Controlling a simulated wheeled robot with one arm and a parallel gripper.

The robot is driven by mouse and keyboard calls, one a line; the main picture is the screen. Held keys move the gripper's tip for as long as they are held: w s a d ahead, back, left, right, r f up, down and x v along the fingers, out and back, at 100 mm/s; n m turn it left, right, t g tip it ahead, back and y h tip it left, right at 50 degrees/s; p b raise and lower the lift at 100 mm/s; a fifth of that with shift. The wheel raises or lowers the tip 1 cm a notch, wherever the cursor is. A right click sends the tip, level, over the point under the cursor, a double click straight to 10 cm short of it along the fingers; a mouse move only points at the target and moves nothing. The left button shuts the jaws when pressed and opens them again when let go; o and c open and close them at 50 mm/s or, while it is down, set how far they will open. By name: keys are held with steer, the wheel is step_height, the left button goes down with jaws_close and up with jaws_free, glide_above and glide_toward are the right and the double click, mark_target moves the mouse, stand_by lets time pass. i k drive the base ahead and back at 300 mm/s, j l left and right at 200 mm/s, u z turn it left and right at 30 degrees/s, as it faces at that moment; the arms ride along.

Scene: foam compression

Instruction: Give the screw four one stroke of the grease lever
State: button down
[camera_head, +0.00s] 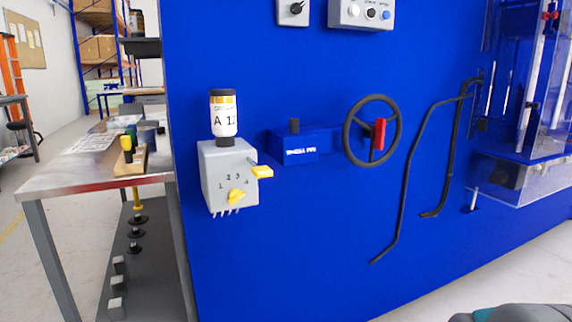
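The grease unit is a grey box (215,180) on the blue machine wall. A clear reservoir (223,116) with a dark neck and the label "A 12" stands upright on top of it. A lever with a yellow handle (262,172) sticks out from the box's upper right. A yellow selector knob (237,196) sits low on the front, among marks that include 2, 3 and 4. Its exact setting is too small to tell. Several short pins (226,211) hang below the box. My gripper is not in view.
Black hoses (408,180) run down the wall. A metal workbench (62,183) stands on the left. The wall below the box is clear.

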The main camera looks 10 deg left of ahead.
mark_target(259, 170)
steer(key=i+j+z, duration=0.2)
steer(key=j, duration=0.2)
steer(key=j+z, duration=0.2)
steer(key=j, duration=0.2)
steer(key=i+j+z, duration=0.1)
steer(key=j+z, duration=0.15)
steer(key=j, duration=0.2)
steer(key=k+j+z, duration=0.75)
steer(key=k+z, duration=0.4)
steer(key=k, duration=0.15)
